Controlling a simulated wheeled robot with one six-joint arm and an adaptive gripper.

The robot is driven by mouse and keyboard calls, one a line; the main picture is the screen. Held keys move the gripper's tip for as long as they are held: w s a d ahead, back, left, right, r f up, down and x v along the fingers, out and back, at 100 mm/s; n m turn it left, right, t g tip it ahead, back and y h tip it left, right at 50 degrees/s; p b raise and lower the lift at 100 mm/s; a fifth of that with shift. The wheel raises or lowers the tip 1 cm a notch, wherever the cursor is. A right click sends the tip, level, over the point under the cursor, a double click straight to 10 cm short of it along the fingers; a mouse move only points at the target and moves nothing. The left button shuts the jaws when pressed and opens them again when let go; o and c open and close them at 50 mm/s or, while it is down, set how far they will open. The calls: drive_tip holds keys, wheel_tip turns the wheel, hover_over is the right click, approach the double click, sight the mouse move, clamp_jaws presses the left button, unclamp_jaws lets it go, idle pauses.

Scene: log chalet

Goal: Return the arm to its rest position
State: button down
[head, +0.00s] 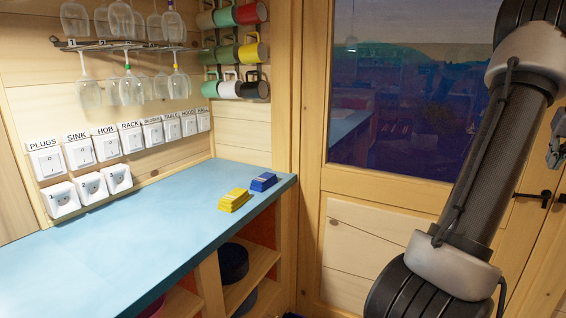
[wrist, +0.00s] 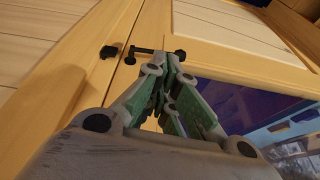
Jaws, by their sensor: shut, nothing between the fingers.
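My gripper (wrist: 171,72) shows in the wrist view with its green-padded fingers drawn together and nothing between them. It points towards the wooden door (wrist: 205,32), near a black door handle (wrist: 150,52); I cannot tell the exact gap. In the head view my arm stands steeply at the right side, in front of the door and its window. A small grey part at the right edge of that view may belong to my gripper, but it is mostly cut off.
A blue worktop (head: 110,245) fills the left, with a yellow block (head: 234,200) and a blue block (head: 263,182) near its right end. Glasses (head: 125,88) and mugs (head: 250,52) hang above; switches (head: 80,153) line the wall. The glazed door (head: 365,255) stands behind my arm.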

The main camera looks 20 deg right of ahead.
drive_tip(key=s+a+f+m+g+y, duration=0.1)
drive_tip(key=a+f, duration=0.4)
drive_tip(key=a, duration=0.1)
drive_tip(key=w+a+r+n+y, duration=0.1)
drive_tip(key=w+a, duration=0.3)
drive_tip(key=a, duration=0.7)
drive_tip(key=w+a+r+n, duration=0.1)
drive_tip(key=w+a, duration=0.3)
drive_tip(key=a, duration=0.8)
drive_tip(key=a+n+t, duration=0.1)
drive_tip(key=a+n, duration=0.4)
drive_tip(key=a, duration=0.9)
drive_tip(key=s+a+n+t+y, duration=0.1)
drive_tip(key=a+n, duration=0.3)
drive_tip(key=a, duration=1)
drive_tip(key=shift+a+r+n+t, duration=0.2)
drive_tip(key=shift+n+t, duration=0.1)
drive_tip(key=shift+n, duration=0.1)
drive_tip(key=shift+s, duration=0.15)
